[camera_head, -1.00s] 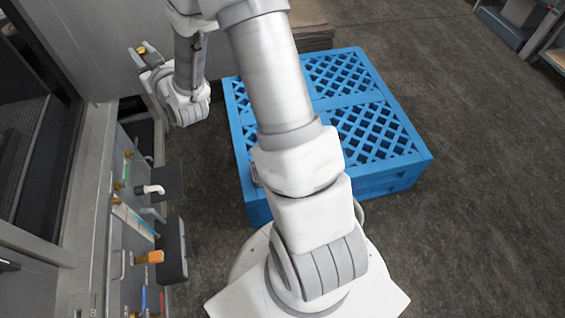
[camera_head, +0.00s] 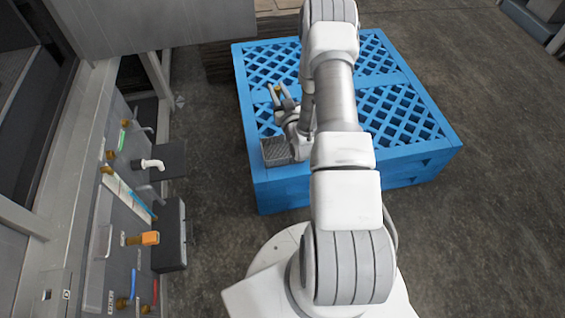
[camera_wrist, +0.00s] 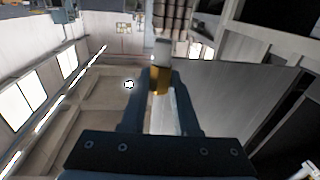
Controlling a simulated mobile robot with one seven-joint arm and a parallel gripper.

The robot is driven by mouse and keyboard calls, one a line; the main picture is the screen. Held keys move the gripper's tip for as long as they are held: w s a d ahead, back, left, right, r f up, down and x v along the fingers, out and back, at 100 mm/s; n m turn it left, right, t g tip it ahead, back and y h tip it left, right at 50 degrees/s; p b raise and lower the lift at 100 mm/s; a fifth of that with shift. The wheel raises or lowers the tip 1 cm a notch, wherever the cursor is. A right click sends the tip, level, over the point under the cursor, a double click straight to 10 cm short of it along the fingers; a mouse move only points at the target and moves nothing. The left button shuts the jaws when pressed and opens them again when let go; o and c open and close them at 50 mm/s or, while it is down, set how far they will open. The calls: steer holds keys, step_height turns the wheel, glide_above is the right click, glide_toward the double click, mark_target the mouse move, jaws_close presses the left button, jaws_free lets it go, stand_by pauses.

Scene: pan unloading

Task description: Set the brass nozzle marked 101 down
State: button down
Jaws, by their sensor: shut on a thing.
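The brass nozzle (camera_wrist: 160,80) stands between the jaws of my gripper (camera_wrist: 158,86) in the wrist view, with a pale grey cylindrical end beyond it. No 101 marking is readable. In the head view my gripper (camera_head: 281,95) is shut on the nozzle (camera_head: 277,90), a small brass spot between the fingers. The gripper shows over the left part of the blue pallet (camera_head: 285,195) and points toward its back; its height above it is unclear. My arm hides part of the pallet's middle.
A grey ridged block (camera_head: 275,152) shows at the pallet's near left, beside my wrist. At left, a grey panel (camera_head: 115,230) carries brass fittings, a white elbow piece (camera_head: 152,164), an orange-brass fitting (camera_head: 149,238) and dark boxes. The pallet's right side and the floor beyond look clear.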

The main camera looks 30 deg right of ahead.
steer(key=s+d+f+b, duration=0.2)
steer(key=s+f+b, duration=0.2)
steer(key=f, duration=0.6)
steer(key=s+d+f+b, duration=0.25)
steer(key=s+f, duration=0.25)
steer(key=f, duration=0.6)
steer(key=shift+w+a+f+b, duration=1)
steer(key=shift+w+f+b, duration=0.2)
steer(key=shift+w+f, duration=0.55)
steer(key=shift+w+a+f+b, duration=1)
steer(key=shift+w+f+b, duration=0.25)
steer(key=shift+w+f, duration=0.45)
steer(key=shift+w+a+f+b, duration=1)
steer(key=shift+w+f+b, duration=0.2)
steer(key=shift+w+f, duration=0.55)
steer(key=shift+s+f, duration=0.15)
steer(key=shift+f, duration=0.1)
steer(key=shift+f, duration=0.5)
steer(key=c, duration=0.7)
jaws_free()
steer(key=shift+o, duration=0.2)
